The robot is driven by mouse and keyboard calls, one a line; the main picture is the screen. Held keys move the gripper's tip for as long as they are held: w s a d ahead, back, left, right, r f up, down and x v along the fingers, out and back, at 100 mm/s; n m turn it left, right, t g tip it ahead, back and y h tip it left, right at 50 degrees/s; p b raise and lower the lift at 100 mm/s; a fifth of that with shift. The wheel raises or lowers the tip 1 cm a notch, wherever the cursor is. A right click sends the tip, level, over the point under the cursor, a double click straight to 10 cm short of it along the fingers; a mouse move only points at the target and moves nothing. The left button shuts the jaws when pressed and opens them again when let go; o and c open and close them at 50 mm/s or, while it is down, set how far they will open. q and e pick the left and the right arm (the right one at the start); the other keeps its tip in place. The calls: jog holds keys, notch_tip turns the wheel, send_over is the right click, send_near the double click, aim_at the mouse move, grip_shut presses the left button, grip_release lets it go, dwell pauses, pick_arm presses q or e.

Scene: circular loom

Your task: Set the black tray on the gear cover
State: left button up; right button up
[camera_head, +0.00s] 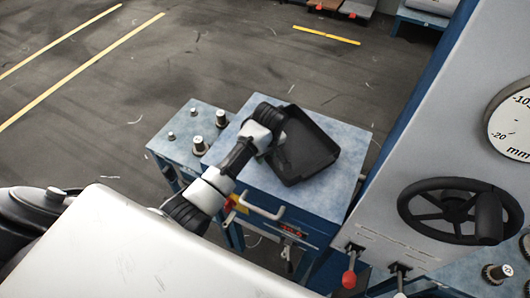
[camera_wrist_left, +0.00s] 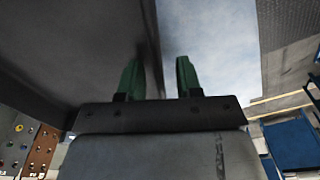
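The black tray (camera_head: 314,151) is over the blue-grey top of the gear cover (camera_head: 338,207), turned at an angle to its edges. I cannot tell whether the tray lies fully flat. My left gripper reaches the tray's left side; its fingertips are hidden in the head view. In the left wrist view the two green fingers (camera_wrist_left: 160,78) stand apart. The dark tray wall (camera_wrist_left: 151,45) runs between them, close to the left finger, with a pale gap beside the right finger. My right gripper is not in view.
A smaller blue table (camera_head: 177,150) with several metal knobs stands left of the cover. A grey machine panel with a black handwheel (camera_head: 459,211) rises at the right. A white handle (camera_head: 263,209) sticks out at the cover's front. Open floor lies behind.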

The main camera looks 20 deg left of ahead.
pick_arm(q)
jog(key=r, duration=0.2)
jog(key=r+b, duration=0.1)
jog(key=r, duration=0.1)
jog(key=r+b, duration=0.1)
jog(key=r, duration=0.2)
jog(key=shift+s+d, duration=0.15)
jog(key=shift+d, duration=0.25)
notch_tip(320, 180, up, 3)
jog(key=shift+d+f+p, duration=0.1)
jog(key=shift+p, duration=0.65)
jog(key=shift+s+r+p, duration=0.2)
jog(key=shift+r+p, duration=0.2)
jog(key=shift+r, duration=0.05)
jog(key=shift+d, duration=0.1)
